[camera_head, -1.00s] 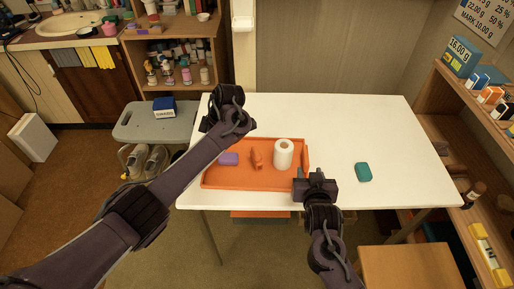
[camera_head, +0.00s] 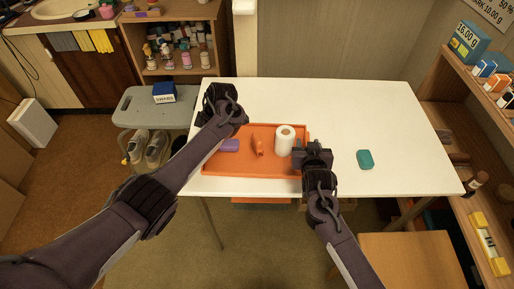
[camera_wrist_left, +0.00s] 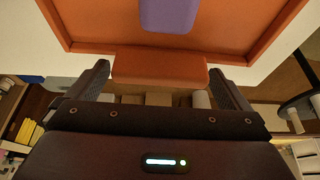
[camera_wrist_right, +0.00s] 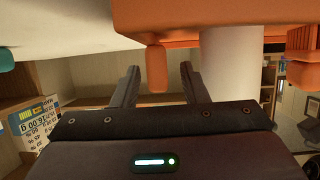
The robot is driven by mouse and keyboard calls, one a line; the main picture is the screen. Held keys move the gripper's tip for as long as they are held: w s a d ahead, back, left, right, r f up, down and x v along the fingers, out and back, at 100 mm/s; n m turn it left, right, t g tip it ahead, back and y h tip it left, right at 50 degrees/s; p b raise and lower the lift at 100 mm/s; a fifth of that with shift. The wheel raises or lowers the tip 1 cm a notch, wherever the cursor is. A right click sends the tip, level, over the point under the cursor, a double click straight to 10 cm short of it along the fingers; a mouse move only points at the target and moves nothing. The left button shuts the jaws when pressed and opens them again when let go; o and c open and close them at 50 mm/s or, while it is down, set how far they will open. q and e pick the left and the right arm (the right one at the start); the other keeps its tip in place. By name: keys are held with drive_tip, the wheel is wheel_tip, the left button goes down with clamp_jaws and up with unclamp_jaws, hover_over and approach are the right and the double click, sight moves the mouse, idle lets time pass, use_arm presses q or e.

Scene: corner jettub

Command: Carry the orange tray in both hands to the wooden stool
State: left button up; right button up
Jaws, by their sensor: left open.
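The orange tray (camera_head: 255,167) lies on the white table (camera_head: 350,110), near its front left. It carries a purple block (camera_head: 230,145), a small orange figure (camera_head: 257,146) and a white roll (camera_head: 285,140). My left gripper (camera_head: 221,100) is at the tray's left end; in the left wrist view its open fingers (camera_wrist_left: 163,80) stand either side of an orange handle (camera_wrist_left: 160,68). My right gripper (camera_head: 312,150) is at the tray's right end; in the right wrist view its fingers (camera_wrist_right: 160,80) are open, with an orange handle (camera_wrist_right: 157,68) between them. The wooden stool (camera_head: 405,260) stands at the lower right.
A teal block (camera_head: 365,159) lies on the table right of the tray. A grey stool (camera_head: 150,108) with a blue box (camera_head: 164,92) stands left of the table. A shelf unit (camera_head: 480,190) lines the right side. The table's back is clear.

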use_arm(q)
drive_tip(key=shift+x, duration=0.8)
use_arm(e)
drive_tip(key=shift+x, duration=0.75)
use_arm(q)
drive_tip(key=shift+c, duration=0.4)
use_arm(e)
drive_tip(key=shift+c, duration=0.4)
use_arm(q)
drive_tip(key=c, duration=0.7)
use_arm(e)
drive_tip(key=c, duration=0.7)
use_arm(q)
drive_tip(key=c, duration=0.4)
use_arm(e)
clamp_jaws()
use_arm(q)
drive_tip(key=shift+r, duration=0.1)
